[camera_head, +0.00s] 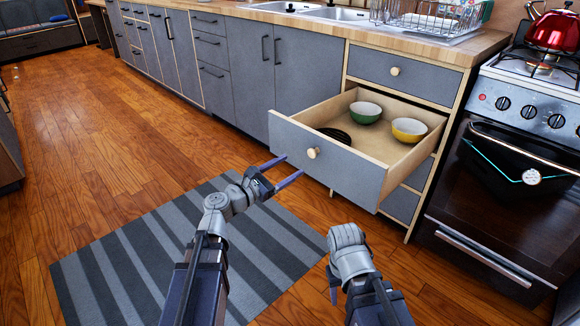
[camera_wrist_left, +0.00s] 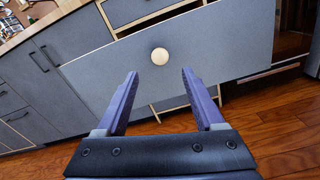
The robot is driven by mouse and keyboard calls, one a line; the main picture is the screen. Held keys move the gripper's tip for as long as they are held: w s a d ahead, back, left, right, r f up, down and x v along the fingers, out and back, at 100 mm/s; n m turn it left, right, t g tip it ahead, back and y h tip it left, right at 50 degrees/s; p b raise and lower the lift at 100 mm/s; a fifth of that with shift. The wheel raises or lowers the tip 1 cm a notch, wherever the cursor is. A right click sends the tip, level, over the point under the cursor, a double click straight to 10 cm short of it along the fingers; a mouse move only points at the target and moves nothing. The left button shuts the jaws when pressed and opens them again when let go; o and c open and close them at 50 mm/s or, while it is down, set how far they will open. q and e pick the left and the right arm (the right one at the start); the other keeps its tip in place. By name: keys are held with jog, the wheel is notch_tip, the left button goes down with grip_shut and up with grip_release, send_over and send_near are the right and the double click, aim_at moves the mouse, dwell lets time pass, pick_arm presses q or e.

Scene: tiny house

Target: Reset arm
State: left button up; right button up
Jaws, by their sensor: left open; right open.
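My left gripper (camera_head: 281,171) is open and empty in front of the pulled-out drawer. In the left wrist view its two fingers (camera_wrist_left: 158,97) stand apart on either side of the round drawer knob (camera_wrist_left: 160,56), short of it and not touching it. The drawer front (camera_head: 330,165) is grey with a pale round knob (camera_head: 313,153).
The open drawer holds a green bowl (camera_head: 365,112), a yellow bowl (camera_head: 409,130) and dark plates (camera_head: 335,135). A stove (camera_head: 510,190) with a red kettle (camera_head: 553,30) stands right. A striped rug (camera_head: 120,265) lies on the wooden floor, which is clear at left.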

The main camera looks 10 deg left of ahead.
pick_arm(q)
jog(key=s+d+f+m+g+y+p, duration=0.3)
jog(key=s+d+f+m+g+p, duration=0.2)
jog(key=s+d+f+m+g, duration=1.05)
jog(key=s+a+r+m+y+p, duration=0.25)
jog(key=s+a+m+y, duration=0.55)
jog(key=m, duration=0.6)
notch_tip(320, 180, up, 37)
jog(key=w+a+p, duration=0.1)
jog(key=p, duration=3.7)
jog(key=shift+t+y, duration=0.35)
jog(key=shift+y, duration=0.05)
